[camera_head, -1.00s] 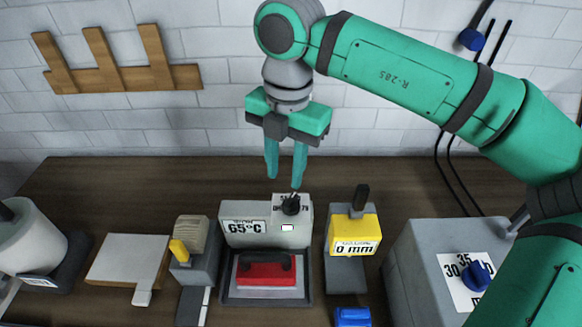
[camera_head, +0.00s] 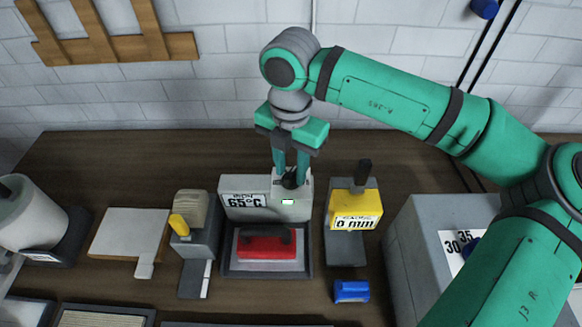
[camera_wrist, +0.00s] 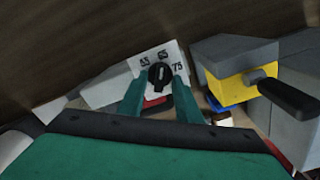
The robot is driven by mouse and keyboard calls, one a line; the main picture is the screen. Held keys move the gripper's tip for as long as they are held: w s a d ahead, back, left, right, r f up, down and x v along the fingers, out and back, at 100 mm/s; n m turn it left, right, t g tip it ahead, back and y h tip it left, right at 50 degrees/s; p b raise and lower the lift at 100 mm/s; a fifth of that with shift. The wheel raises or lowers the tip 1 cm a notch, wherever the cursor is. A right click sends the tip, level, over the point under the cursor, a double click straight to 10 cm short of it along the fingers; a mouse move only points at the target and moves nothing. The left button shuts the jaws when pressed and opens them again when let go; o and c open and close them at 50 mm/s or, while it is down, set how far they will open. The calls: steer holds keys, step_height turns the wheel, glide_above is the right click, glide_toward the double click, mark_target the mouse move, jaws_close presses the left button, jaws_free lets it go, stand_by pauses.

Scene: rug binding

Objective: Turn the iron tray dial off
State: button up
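The iron tray (camera_head: 226,266) is a dark tray with a red iron (camera_head: 265,245) lying in it. Behind it stands a pale housing (camera_head: 237,212) labelled 65°C, with a small lit green display. The black dial (camera_head: 290,181) sits on top of the housing at its right end. In the wrist view the dial (camera_wrist: 160,76) sits on a white plate marked 55, 65 and 75, its light mark toward 65. My gripper (camera_head: 291,174) points down with one finger on each side of the dial. In the wrist view its fingers (camera_wrist: 157,84) look apart, with gaps beside the dial.
A yellow-topped block (camera_head: 368,205) with a black lever and a 0 mm label stands close on the right. A grey device with a yellow lever (camera_head: 179,225) stands on the left. A blue block (camera_head: 351,291) lies in front. A large grey box (camera_head: 420,255) is at right.

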steer(key=shift+f, duration=0.15)
steer(key=shift+c, duration=0.3)
jaws_close()
